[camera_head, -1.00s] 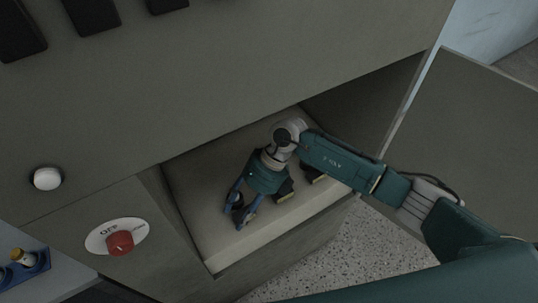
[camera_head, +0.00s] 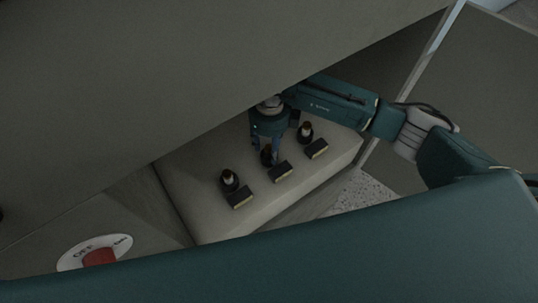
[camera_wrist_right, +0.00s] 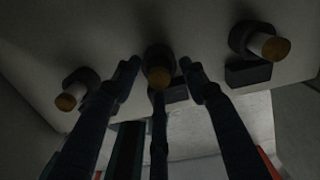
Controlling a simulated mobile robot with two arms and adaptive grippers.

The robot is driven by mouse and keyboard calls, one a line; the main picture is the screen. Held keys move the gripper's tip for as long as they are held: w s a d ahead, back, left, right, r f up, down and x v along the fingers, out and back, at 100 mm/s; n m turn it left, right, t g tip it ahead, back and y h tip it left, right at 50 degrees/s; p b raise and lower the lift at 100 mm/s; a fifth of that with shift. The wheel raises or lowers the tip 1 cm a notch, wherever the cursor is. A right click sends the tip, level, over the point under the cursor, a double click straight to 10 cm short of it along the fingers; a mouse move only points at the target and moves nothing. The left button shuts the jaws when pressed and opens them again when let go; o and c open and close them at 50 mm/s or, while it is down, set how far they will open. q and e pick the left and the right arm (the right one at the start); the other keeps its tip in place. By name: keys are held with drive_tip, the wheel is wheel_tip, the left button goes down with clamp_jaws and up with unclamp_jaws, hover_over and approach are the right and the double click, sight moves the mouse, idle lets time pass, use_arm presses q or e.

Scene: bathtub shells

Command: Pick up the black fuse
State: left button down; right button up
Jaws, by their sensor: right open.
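Three black fuses with pale shafts and gold-brown ends stand in a row inside the open compartment: one at the left (camera_head: 229,181), one in the middle (camera_head: 268,157), one at the right (camera_head: 305,132). My right gripper (camera_head: 266,148) is over the middle one and partly hides it. In the right wrist view, the open fingers (camera_wrist_right: 159,72) lie on either side of the middle fuse (camera_wrist_right: 158,58), with gaps visible. The left fuse (camera_wrist_right: 77,88) and right fuse (camera_wrist_right: 259,43) stand outside the fingers. My left gripper is not in view.
Small black blocks (camera_head: 240,199) sit in front of the fuses on the pale compartment base (camera_head: 205,208). The cabinet's upper panel (camera_head: 130,90) overhangs my right arm. A red OFF switch (camera_head: 100,257) is at lower left. An open door (camera_head: 480,90) stands at right.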

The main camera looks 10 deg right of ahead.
drive_tip(key=shift+f, duration=0.9)
drive_tip(key=shift+r, duration=0.1)
drive_tip(key=shift+c, duration=0.3)
clamp_jaws()
